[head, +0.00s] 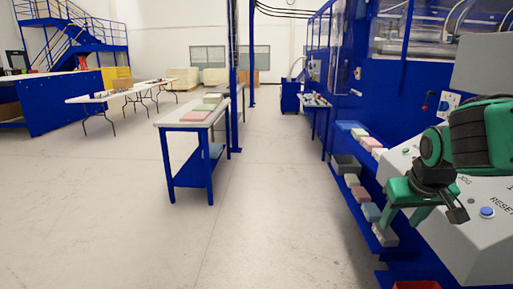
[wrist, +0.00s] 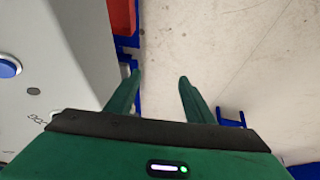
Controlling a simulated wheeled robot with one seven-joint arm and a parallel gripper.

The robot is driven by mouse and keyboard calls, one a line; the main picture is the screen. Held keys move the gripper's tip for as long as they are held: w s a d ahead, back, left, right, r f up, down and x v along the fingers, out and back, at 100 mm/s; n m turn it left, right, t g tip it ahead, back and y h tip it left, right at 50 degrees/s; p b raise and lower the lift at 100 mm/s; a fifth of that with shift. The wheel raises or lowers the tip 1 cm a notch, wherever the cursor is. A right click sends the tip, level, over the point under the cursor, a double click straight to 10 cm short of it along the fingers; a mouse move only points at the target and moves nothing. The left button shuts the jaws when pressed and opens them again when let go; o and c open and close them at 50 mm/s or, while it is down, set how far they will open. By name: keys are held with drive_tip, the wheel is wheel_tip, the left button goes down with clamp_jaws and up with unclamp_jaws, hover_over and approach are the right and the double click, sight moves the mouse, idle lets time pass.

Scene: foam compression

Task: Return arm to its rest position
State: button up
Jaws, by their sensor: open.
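My gripper (head: 402,215) is at the right of the head view, in front of the sloped grey control panel (head: 470,240). Its green fingers point down and hold nothing. In the wrist view my gripper (wrist: 161,77) shows two green fingers spread apart, with bare floor between and beyond them. My arm is bent in at the right edge of the head view, and part of it is cut off.
The panel carries a blue button (head: 487,211) close to my gripper. Blue shelves (head: 378,232) with foam blocks stand below and left of it. A red bin (head: 416,285) is at the bottom edge. The floor (head: 270,200) in the middle is clear.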

drive_tip(key=s+a+f+y, duration=0.2)
drive_tip(key=s+a+f, duration=0.2)
drive_tip(key=s+a, duration=0.15)
drive_tip(key=s+d+f+m+g, duration=0.1)
drive_tip(key=s+d+m+g, duration=0.1)
drive_tip(key=s+d, duration=0.3)
drive_tip(key=s+d+f+m+g, duration=0.1)
drive_tip(key=s+d+m+g, duration=0.2)
drive_tip(key=s+d, duration=0.3)
drive_tip(key=s, duration=0.5)
drive_tip(key=shift+s+d+m, duration=0.25)
drive_tip(key=shift+s+m, duration=0.05)
